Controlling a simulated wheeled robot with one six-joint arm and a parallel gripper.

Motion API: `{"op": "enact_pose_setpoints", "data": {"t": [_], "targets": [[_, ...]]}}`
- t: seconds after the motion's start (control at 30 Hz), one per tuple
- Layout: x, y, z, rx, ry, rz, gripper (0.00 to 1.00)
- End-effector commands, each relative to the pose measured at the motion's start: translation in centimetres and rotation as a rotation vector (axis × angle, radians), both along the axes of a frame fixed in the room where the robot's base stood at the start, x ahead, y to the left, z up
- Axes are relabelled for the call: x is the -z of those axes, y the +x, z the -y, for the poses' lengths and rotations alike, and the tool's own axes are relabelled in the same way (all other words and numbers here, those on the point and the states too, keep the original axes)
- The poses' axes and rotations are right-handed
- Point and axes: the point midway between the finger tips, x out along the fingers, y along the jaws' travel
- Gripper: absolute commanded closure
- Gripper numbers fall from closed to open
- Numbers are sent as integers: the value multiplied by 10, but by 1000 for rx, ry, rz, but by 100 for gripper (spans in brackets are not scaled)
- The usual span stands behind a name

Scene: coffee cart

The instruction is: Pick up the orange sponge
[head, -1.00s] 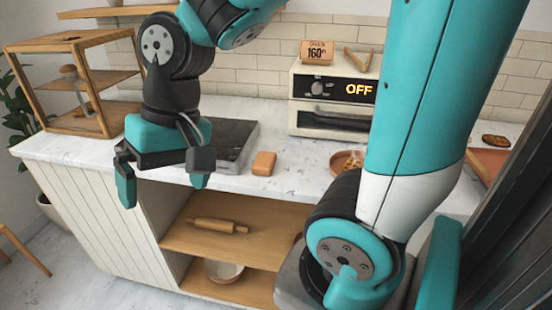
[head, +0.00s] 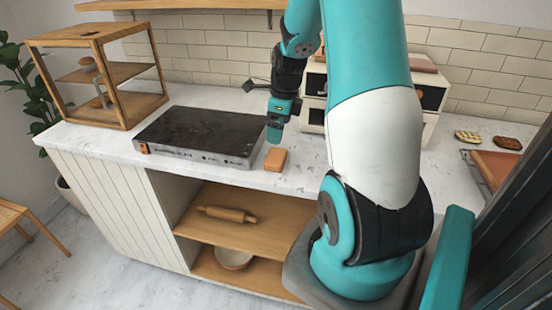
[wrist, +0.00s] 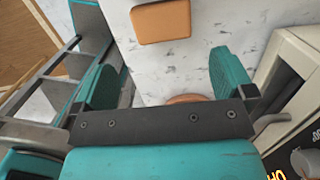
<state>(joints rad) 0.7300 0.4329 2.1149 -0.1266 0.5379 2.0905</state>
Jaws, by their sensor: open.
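The orange sponge (head: 276,159) is a small rounded block lying on the white marble counter, near its front edge and just right of the black griddle. My gripper (head: 276,132) is above the counter, just behind the sponge in the head view, seen nearly side-on.
The black griddle (head: 200,132) stands left of the sponge. A cream oven (head: 425,112) stands behind my arm, partly hidden. A wooden display case (head: 95,75) is at the far left. Cookies (head: 468,136) and a tray (head: 495,166) lie at right. Open shelves hold a rolling pin (head: 227,214).

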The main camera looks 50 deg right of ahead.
Motion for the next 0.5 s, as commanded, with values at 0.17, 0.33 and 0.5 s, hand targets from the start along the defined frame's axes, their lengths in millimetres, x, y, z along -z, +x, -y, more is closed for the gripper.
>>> {"op": "enact_pose_setpoints", "data": {"t": [0.17,0.33,0.5], "targets": [[36,3,-3,-2,3,-3,0],[52,6,-3,-3,0,-1,0],[66,6,-3,-2,2,-3,0]]}}
